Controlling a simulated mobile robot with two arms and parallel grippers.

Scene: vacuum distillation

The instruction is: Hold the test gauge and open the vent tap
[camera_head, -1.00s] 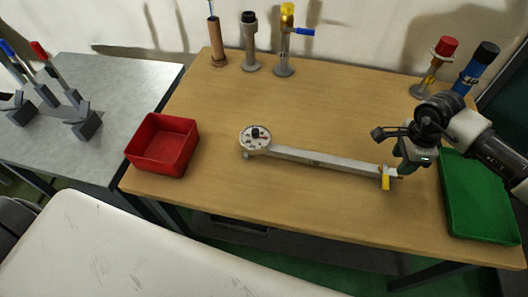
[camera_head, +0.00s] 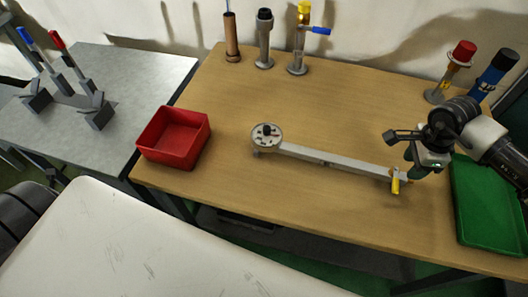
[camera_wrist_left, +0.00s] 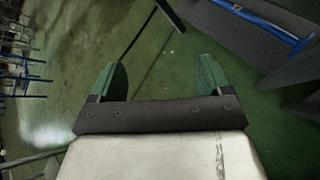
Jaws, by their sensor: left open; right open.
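A long grey bar-shaped piece, which looks like the test gauge (camera_head: 325,158), lies flat on the wooden table. Its left end carries a round pale dial head (camera_head: 266,134) with a black knob. Its right end carries a small yellow handle, which looks like the vent tap (camera_head: 396,184). My right gripper (camera_head: 413,158) is open just above and beside the bar's right end; I cannot tell whether it touches. My left gripper (camera_wrist_left: 162,78) is open and empty in the left wrist view, over green floor. It is not in the head view.
A red bin (camera_head: 174,138) stands at the table's left edge, and a green tray (camera_head: 490,205) lies at the right. Several upright fittings, one with a yellow cap and blue lever (camera_head: 302,40), stand at the back. Red-capped and blue cylinders stand back right.

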